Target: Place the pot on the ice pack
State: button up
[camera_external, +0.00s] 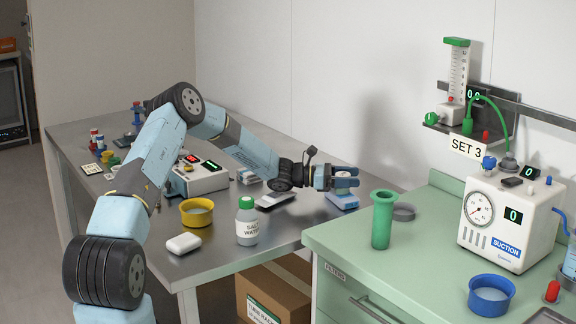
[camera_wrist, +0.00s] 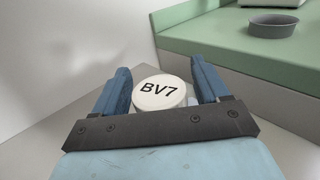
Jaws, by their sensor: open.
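My gripper (camera_external: 350,177) is open above the right end of the steel table. In the wrist view its two blue fingers (camera_wrist: 160,70) stand on either side of a round white lid marked BV7 (camera_wrist: 158,101), apparently the pot's. I cannot tell whether the fingers touch it. In the external view the fingers mostly hide the pot. A blue and white block (camera_external: 343,202), possibly the ice pack, lies on the table just below the gripper. Whether the pot rests on this block is hard to tell.
A salt water bottle (camera_external: 247,222), a yellow bowl (camera_external: 196,219), a white rounded block (camera_external: 184,244) and a grey flat device (camera_external: 275,200) are on the steel table (camera_external: 215,262). The green counter (camera_external: 345,236) at right holds a green cylinder (camera_external: 382,222) and a grey dish (camera_external: 403,212).

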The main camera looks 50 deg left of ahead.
jog(key=shift+a+r, duration=0.1)
jog(key=v, duration=1.2)
jog(key=s+d+r+m+g, duration=0.2)
jog(key=d+r+m+g, duration=0.25)
jog(key=d, duration=0.45)
jog(key=s+d+r+m+g, duration=0.35)
jog(key=d+r, duration=0.25)
jog(key=d, duration=0.2)
jog(key=s+d+r+m+g+y, duration=0.35)
jog(key=s+d+r+m, duration=0.4)
jog(key=s+d, duration=0.3)
jog(key=s+d+r+m+y, duration=0.3)
jog(key=s+r, duration=0.1)
jog(key=s, duration=0.5)
jog(key=s+d+r+m+y, duration=0.2)
jog(key=s+d+r+m, duration=0.2)
jog(key=s, duration=0.5)
jog(key=s+a+m+t+y, duration=0.1)
jog(key=s+m, duration=0.1)
jog(key=s, duration=0.6)
jog(key=s+a+r+m+t+y, duration=0.1)
jog(key=s+m+t+y, duration=0.1)
jog(key=s, duration=0.6)
jog(key=shift+s+m, duration=0.3)
jog(key=shift+m, duration=0.45)
